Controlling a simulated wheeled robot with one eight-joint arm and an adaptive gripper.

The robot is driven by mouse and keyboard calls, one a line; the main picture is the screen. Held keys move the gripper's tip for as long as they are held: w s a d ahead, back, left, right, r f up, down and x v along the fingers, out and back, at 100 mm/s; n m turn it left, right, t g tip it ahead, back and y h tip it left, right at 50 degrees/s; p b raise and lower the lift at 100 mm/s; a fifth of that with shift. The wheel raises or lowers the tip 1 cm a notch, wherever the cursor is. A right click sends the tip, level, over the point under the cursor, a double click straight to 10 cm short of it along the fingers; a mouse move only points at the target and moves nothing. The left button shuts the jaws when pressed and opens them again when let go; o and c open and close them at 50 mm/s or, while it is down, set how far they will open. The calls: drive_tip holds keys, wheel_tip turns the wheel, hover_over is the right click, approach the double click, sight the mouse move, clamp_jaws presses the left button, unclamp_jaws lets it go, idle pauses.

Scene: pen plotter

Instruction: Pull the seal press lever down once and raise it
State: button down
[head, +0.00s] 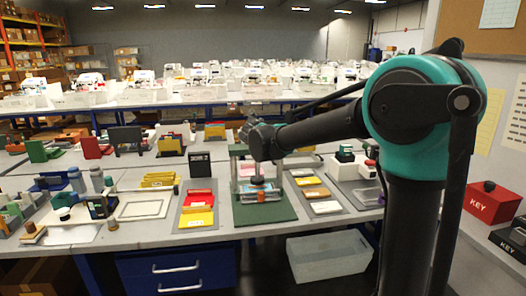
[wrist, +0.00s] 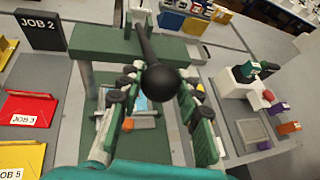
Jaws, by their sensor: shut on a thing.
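The black lever (wrist: 144,42) extends from the crossbar toward the wrist camera and ends in a round black knob (wrist: 160,81). My gripper (head: 258,138) is at the top of the press; in the wrist view its green, black-padded fingers (wrist: 159,76) are shut on the lever at the knob. In the head view my gripper hides the lever.
A black JOB 2 block (head: 200,165) stands behind left. A clear bin (head: 328,257) is below the table.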

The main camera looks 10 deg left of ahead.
drive_tip(key=shift+g, duration=0.5)
drive_tip(key=r, duration=0.1)
drive_tip(key=w+r, duration=0.1)
drive_tip(key=r, duration=0.1)
drive_tip(key=w+r, duration=0.1)
drive_tip(key=r, duration=0.1)
drive_tip(key=shift+w+a, duration=0.15)
drive_tip(key=shift+a, duration=0.15)
drive_tip(key=shift+w+a+r, duration=0.2)
drive_tip(key=shift+w+r, duration=0.35)
drive_tip(key=shift+r, duration=0.2)
drive_tip(key=c, duration=1)
unclamp_jaws()
drive_tip(key=v, duration=1.2)
